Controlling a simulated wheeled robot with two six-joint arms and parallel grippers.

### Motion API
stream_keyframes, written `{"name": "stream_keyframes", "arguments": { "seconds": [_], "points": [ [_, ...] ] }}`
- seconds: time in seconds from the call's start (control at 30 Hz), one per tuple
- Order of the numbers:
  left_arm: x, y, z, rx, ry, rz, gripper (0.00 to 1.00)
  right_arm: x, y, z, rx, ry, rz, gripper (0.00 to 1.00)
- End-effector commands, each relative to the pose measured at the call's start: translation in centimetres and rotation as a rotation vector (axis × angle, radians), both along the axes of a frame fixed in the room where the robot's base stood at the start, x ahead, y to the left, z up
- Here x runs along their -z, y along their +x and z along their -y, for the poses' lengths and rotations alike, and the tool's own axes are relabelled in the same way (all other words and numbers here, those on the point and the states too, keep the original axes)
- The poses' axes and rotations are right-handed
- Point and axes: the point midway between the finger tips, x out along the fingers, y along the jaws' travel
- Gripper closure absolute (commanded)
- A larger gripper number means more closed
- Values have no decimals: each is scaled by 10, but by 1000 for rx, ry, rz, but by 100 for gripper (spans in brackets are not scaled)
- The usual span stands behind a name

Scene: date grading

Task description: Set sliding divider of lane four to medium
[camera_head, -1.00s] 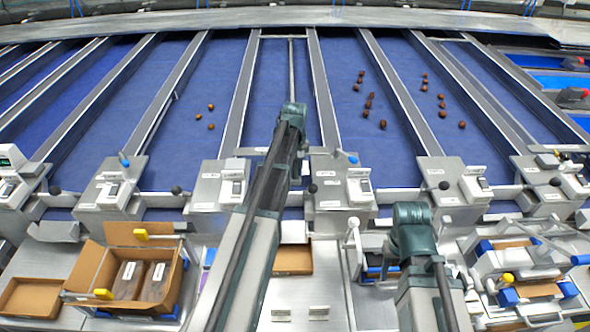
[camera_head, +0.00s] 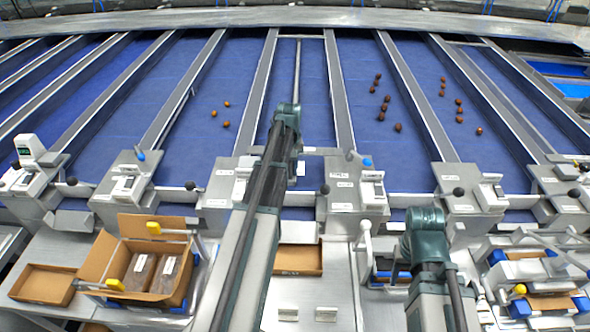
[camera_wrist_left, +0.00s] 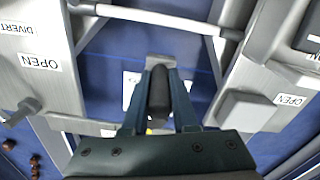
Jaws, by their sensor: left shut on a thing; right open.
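In the left wrist view, my left gripper (camera_wrist_left: 158,100) is shut on a dark, rounded handle (camera_wrist_left: 158,88) in a gap between two grey lane consoles. In the head view, my left arm (camera_head: 262,205) reaches over the middle lane and covers that handle and the fingertips. A thin grey divider rod (camera_head: 297,70) runs up this blue lane beyond the arm. White labels reading OPEN (camera_wrist_left: 40,63) sit on both consoles in the wrist view. My right gripper (camera_head: 425,230) is open at the lower right, apart from the consoles; its fingertips are mostly hidden.
Brown dates lie on the lanes to the left (camera_head: 226,113) and right (camera_head: 384,107). A console with a blue knob (camera_head: 355,195) stands right of my left arm. An open carton (camera_head: 103,258) with packs and an empty tray (camera_head: 45,284) are at the lower left.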

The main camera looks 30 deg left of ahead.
Motion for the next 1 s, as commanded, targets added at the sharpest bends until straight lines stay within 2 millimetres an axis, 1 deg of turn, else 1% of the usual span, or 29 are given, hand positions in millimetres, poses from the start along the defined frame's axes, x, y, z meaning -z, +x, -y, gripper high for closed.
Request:
{"name": "stream_keyframes", "arguments": {
  "seconds": [0.03,0.07,0.2,0.23,0.5,0.67,0.87,1.0],
  "points": [
    [0,0,1,1,0,0,100,0,0,0,0,0,0,50],
    [0,0,1,1,0,0,70,0,0,0,0,0,0,50],
    [0,0,1,1,0,0,45,0,0,0,0,0,0,50],
    [0,0,1,1,0,0,44,0,0,0,0,0,0,50],
    [0,0,1,1,0,0,44,0,0,0,0,0,0,50],
    [-5,1,1,1,0,0,44,-5,0,0,1,0,0,50],
    [-22,0,1,1,0,0,44,-22,0,0,4,1,0,50],
    [-41,0,1,1,0,0,44,-41,0,0,7,1,0,50]
  ]
}}
